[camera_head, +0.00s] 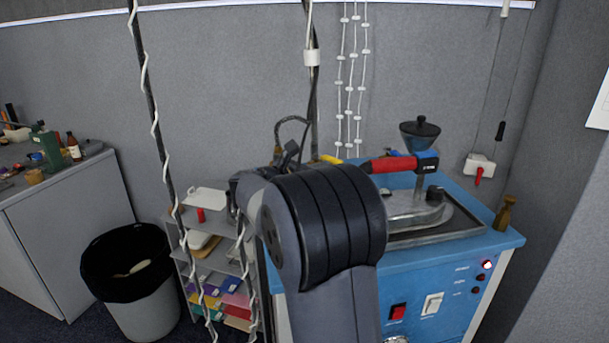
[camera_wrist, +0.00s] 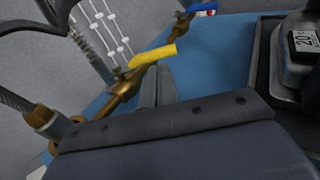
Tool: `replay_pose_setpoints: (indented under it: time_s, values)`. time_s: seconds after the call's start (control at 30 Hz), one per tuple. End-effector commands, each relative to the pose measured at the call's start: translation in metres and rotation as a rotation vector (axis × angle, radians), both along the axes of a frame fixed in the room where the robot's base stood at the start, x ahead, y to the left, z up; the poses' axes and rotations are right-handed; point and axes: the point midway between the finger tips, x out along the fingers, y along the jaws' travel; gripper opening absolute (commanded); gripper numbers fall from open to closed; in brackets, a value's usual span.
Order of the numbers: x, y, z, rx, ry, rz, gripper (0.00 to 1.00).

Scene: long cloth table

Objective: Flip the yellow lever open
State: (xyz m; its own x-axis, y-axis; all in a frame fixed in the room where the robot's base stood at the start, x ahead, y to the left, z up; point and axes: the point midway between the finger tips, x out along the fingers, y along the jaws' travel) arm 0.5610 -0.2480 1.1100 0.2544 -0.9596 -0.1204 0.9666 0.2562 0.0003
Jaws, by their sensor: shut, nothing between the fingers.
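The yellow lever (camera_wrist: 153,56) is a short handle on a brass valve and pipe (camera_wrist: 122,95) along the edge of the blue machine top. In the wrist view it lies slightly tilted, its right end higher. In the head view only a small yellow piece of the lever (camera_head: 330,159) shows past my arm. My gripper (camera_wrist: 159,70) is shut and empty. Its fingertips are right by the lever's near side in the wrist view; whether they touch it I cannot tell. My arm hides the gripper in the head view.
A blue lever (camera_wrist: 203,7) sits farther along the edge. A metal part with a "20" label (camera_wrist: 298,45) is at right. A grey hose rises at left in the wrist view.

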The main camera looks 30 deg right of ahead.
Motion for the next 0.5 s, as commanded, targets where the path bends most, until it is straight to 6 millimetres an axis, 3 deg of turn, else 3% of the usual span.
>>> replay_pose_setpoints:
  time_s: [0.17, 0.5]
  values:
    - [0.0034, -0.0128, 0.0027, 0.0, 0.0, 0.0, 0.0]
    - [0.0039, -0.0141, 0.0028, 0.001, 0.0, 0.0, 0.0]
